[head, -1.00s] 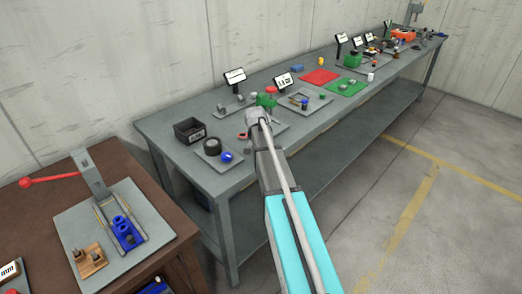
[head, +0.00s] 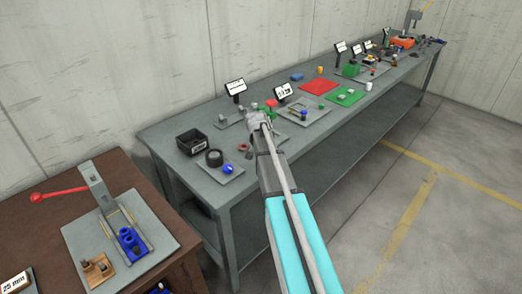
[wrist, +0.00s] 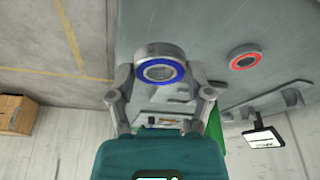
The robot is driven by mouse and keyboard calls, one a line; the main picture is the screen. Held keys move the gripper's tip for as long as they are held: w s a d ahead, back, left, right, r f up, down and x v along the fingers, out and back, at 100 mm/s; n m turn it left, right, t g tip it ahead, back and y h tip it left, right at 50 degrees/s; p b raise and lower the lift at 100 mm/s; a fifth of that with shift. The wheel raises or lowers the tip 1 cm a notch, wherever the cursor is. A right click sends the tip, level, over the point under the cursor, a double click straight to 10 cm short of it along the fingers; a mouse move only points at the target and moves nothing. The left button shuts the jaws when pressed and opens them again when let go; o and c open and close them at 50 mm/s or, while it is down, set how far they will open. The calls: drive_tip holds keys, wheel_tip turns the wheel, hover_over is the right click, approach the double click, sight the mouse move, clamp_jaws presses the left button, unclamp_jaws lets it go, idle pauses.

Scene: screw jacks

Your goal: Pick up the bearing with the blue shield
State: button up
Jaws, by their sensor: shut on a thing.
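The bearing with the blue shield (wrist: 160,68) is a grey metal ring with a blue inner band, in the upper middle of the wrist view. My gripper (wrist: 160,78) is shut on it, one finger on each side. The bearing appears held above the grey bench top. In the head view my gripper (head: 258,120) is over the near part of the long bench; the held bearing cannot be made out there. A bearing with a red shield (wrist: 245,58) lies on the bench, apart from my gripper, right of the held one.
The long grey bench (head: 175,135) carries a black bin (head: 190,142), a plate with a black ring and blue part (head: 228,169), a red mat (head: 319,87), a green mat (head: 346,97) and several label stands. A brown table (head: 40,235) with a red-handled press stands at left.

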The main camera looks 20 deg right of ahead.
drive_tip(key=s+a+r+p, duration=0.2)
drive_tip(key=s+r+p, duration=0.4)
drive_tip(key=s, duration=0.5)
drive_tip(key=shift+v, duration=0.8)
drive_tip(key=shift+s, duration=0.1)
